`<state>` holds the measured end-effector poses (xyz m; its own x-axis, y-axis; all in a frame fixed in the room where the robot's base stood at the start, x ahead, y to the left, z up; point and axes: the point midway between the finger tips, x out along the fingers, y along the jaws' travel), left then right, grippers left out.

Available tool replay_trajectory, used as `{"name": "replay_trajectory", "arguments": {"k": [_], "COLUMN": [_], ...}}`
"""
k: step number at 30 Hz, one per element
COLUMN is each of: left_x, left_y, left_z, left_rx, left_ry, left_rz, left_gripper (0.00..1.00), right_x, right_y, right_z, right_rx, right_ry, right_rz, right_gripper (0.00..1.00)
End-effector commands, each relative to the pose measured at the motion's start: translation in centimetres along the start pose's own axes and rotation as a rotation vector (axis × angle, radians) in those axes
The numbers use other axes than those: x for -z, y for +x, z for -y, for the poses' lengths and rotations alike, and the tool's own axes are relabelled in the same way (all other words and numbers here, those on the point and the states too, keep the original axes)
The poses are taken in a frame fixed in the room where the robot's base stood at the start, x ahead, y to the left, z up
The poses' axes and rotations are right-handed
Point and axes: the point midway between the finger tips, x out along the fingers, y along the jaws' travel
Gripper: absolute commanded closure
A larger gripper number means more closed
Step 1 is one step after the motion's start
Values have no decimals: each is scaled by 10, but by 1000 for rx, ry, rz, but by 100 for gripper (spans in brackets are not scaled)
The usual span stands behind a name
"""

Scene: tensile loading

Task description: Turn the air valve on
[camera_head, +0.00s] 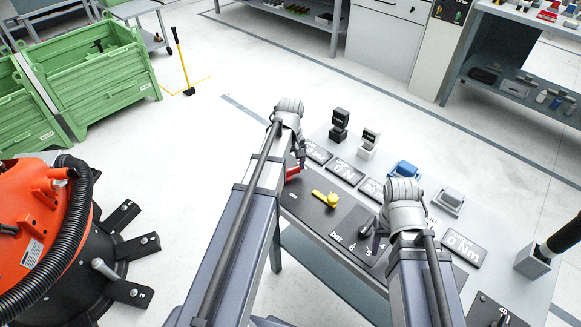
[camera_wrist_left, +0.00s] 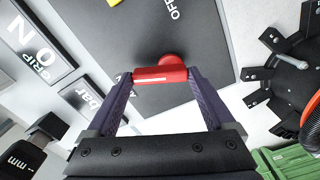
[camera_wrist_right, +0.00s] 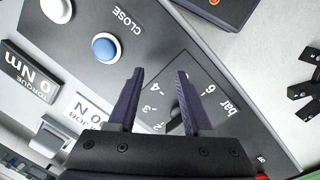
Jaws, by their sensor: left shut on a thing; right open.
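A red valve handle (camera_head: 293,171) sits at the left end of the dark panel (camera_head: 308,206) on the bench. My left gripper (camera_head: 298,164) is at it. In the left wrist view, the red handle (camera_wrist_left: 160,75) spans the two fingertips of my left gripper (camera_wrist_left: 162,76), which is shut on it. An "OFF" label (camera_wrist_left: 173,9) is printed on the panel near the handle. My right gripper (camera_head: 375,240) is open and empty above the panel with the "bar" scale (camera_wrist_right: 210,95). The right gripper (camera_wrist_right: 158,75) also shows in its wrist view with nothing between its fingers.
A yellow handle (camera_head: 328,199) is on the panel right of the red one. A blue button (camera_wrist_right: 105,47) marked "CLOSE" and a white button (camera_wrist_right: 57,9) are near my right gripper. Display plates (camera_head: 464,248) line the bench. A red-black machine (camera_head: 40,205) stands left.

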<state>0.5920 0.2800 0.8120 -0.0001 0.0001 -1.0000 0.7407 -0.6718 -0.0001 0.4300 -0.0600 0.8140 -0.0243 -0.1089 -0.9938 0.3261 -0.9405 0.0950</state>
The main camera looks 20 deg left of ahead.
Motion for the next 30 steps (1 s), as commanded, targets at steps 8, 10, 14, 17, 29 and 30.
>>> {"name": "replay_trajectory", "arguments": {"k": [8, 10, 14, 17, 29, 30], "left_x": [3, 4, 5, 5, 6, 6], "left_y": [0, 0, 0, 0, 0, 0], "left_z": [0, 0, 1, 1, 1, 1], "left_rx": [0, 0, 0, 0, 0, 0], "left_ry": [-216, -259, -324, -362, -419, -420], "left_rz": [0, 0, 0, 0, 1, 1], "left_gripper": [68, 68, 68, 68, 68, 68], "right_x": [0, 0, 0, 0, 0, 0], "right_y": [0, 0, 0, 0, 0, 0], "right_z": [0, 0, 0, 0, 0, 0], "right_rx": [0, 0, 0, 0, 0, 0], "right_ry": [0, 0, 0, 0, 0, 0], "right_rz": [0, 0, 0, 0, 0, 0], "right_gripper": [50, 50, 50, 50, 50, 50]}}
